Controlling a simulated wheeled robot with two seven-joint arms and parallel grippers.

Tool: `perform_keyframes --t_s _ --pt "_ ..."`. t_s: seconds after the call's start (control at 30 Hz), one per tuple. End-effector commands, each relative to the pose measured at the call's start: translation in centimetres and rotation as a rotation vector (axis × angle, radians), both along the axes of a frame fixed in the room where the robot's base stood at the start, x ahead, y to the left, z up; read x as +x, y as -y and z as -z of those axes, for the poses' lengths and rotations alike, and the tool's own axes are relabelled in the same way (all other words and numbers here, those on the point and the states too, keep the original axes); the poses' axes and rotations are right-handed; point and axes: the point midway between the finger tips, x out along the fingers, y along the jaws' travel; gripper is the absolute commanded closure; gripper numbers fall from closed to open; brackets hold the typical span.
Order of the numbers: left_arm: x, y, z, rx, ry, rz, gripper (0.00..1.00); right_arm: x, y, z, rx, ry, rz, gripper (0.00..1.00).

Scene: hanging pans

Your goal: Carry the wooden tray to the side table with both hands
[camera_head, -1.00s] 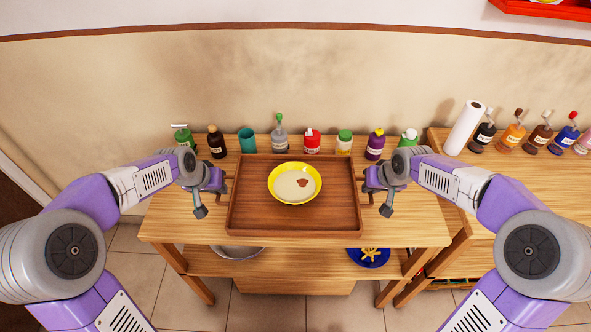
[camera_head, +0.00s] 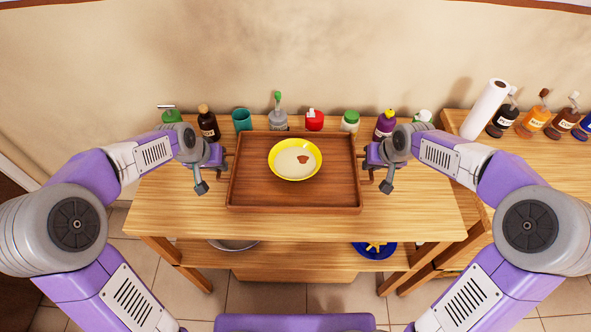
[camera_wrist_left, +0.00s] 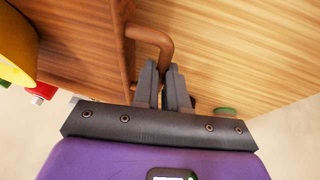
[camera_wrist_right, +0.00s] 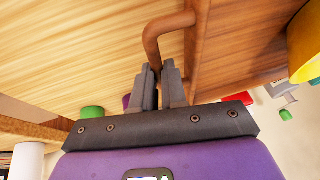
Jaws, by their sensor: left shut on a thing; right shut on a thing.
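The wooden tray (camera_head: 295,198) is level over the long wooden table, a yellow bowl (camera_head: 295,176) with pale contents and a reddish-brown piece inside it. I cannot tell whether the tray touches the table. My left gripper (camera_head: 225,160) is shut on the tray's left handle, which shows as a curved bar in the left wrist view (camera_wrist_left: 155,40). My right gripper (camera_head: 369,158) is shut on the right handle, also a curved bar in the right wrist view (camera_wrist_right: 158,38). A second wooden table (camera_head: 545,170) stands at the right.
Several bottles line the table's back edge, including a dark one (camera_head: 208,125) and a red one (camera_head: 314,121); a teal cup (camera_head: 242,119) is among them. The second table holds a paper roll (camera_head: 484,110) and bottles. A blue bowl (camera_head: 374,250) sits on the lower shelf.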

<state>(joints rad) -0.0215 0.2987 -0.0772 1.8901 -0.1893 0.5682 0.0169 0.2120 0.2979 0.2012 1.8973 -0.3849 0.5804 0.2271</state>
Motion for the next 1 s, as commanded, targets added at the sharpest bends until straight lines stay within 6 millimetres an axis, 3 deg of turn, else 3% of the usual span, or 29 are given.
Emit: perform_keyframes --t_s 0.47,1.0 --pt "0.1 0.1 0.0 -0.001 0.004 0.001 1.0 0.1 -0.1 0.0 0.001 0.004 -0.001 1.0" --pt "0.1 0.1 2.1 -0.001 0.004 0.001 1.0 0.1 -0.1 2.1 0.001 0.004 -0.001 1.0"
